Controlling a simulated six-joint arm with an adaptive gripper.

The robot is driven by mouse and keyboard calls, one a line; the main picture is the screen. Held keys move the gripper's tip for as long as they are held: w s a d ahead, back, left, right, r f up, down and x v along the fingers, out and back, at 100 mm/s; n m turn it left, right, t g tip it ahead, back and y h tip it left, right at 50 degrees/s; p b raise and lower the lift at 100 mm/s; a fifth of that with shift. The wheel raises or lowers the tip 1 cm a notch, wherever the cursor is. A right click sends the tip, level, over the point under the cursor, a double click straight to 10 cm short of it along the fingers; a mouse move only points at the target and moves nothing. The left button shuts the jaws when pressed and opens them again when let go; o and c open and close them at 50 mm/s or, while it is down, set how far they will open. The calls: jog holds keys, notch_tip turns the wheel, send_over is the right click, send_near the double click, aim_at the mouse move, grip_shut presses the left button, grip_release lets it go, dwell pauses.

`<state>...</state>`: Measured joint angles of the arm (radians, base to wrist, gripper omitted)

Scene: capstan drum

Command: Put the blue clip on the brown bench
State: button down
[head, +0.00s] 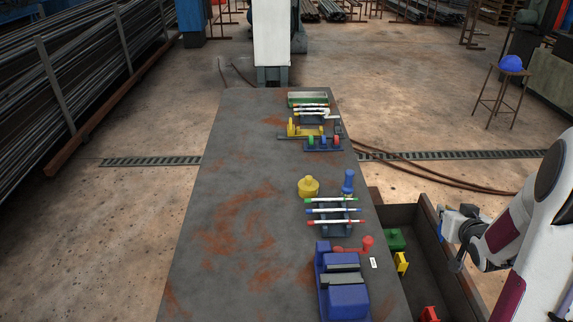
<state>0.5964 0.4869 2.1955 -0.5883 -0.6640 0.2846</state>
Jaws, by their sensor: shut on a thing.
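My gripper (452,234) is at the right, over the right edge of the open bin and to the right of the bench. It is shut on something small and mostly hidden. A blue patch shows at its left side and looks like the blue clip (439,231), but its shape is unclear. The bench (215,190) is a long grey-brown top with rusty patches, running through the middle of the view. The held thing is apart from the bench top.
The dark bin (399,213) beside the bench holds green (395,239), yellow (401,262) and red (430,314) pieces. A blue vise (343,298), a rack with pens (337,222) and a yellow knob (308,186) line the bench's right side. Its left half is clear.

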notch_tip(320, 180, up, 5)
jog(key=w+a+n+y, duration=0.1)
jog(key=w+a, duration=0.4)
jog(key=a, duration=0.5)
jog(key=w+a+n+y, duration=0.1)
jog(key=w+a, duration=0.4)
jog(key=a, duration=0.4)
jog(key=w+a+n+y, duration=0.15)
jog(key=w+a, duration=0.25)
jog(key=a, duration=0.6)
jog(key=s+a+n+y, duration=0.2)
jog(key=a+n+y, duration=0.15)
jog(key=a, duration=2.55)
jog(key=shift+g, duration=0.4)
jog(key=shift+a+f, duration=0.2)
jog(key=shift+f, duration=1.1)
jog(key=shift+a+f, duration=0.2)
jog(key=shift+f, duration=1.1)
jog(key=shift+f, duration=3.1)
